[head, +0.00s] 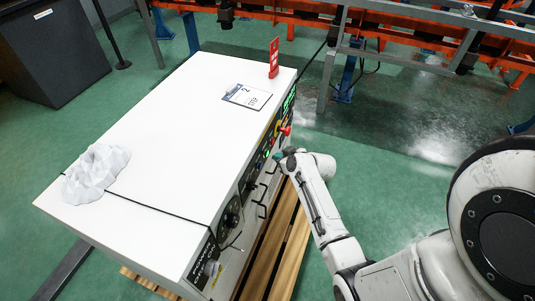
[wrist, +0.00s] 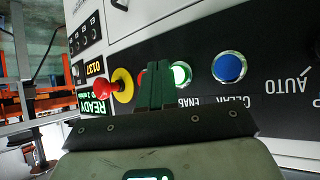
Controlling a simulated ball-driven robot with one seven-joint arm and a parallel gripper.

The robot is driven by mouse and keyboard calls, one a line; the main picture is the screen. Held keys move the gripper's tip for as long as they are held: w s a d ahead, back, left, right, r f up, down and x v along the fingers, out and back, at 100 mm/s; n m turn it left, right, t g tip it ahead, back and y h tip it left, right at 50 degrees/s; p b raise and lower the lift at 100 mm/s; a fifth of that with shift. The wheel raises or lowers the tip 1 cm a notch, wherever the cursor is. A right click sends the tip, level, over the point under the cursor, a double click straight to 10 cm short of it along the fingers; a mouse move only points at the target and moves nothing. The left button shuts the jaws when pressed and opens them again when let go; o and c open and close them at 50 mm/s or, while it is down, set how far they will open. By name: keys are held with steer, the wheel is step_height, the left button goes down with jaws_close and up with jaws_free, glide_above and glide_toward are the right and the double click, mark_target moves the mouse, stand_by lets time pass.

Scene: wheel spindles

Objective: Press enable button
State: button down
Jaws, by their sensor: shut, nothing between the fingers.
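The enable button is the round green-lit button (wrist: 182,73) in a silver ring on a black panel strip, beside a partly covered label that starts "ENAB". My gripper (wrist: 155,68) is shut and empty. Its dark fingertips stand just left of the green button in the wrist view and overlap its left edge. I cannot tell whether they touch the panel.
A blue button (wrist: 229,67) sits right of the green one. A red knob on a yellow ring (wrist: 122,85) and a partly hidden red button are to the left. A "READY" display (wrist: 93,104) is beyond. A clipboard (head: 247,96) and crumpled white cloth (head: 95,172) lie on the cabinet top.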

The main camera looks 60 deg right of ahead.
steer(key=shift+s+d, duration=0.2)
steer(key=shift+s, duration=2.05)
steer(key=w+a+r+n+g+y, duration=0.1)
steer(key=a+n+g+y, duration=0.15)
steer(key=a, duration=0.75)
steer(key=w+a+n+g+y, duration=0.1)
steer(key=a+y, duration=0.2)
steer(key=a, duration=0.6)
steer(key=s+a+r+n+g+p, duration=0.1)
steer(key=s+a+r+g, duration=0.4)
steer(key=s+a, duration=0.6)
steer(key=shift+s+a+r+h+p, duration=0.4)
steer(key=shift+a+r, duration=0.3)
steer(key=shift+r, duration=0.25)
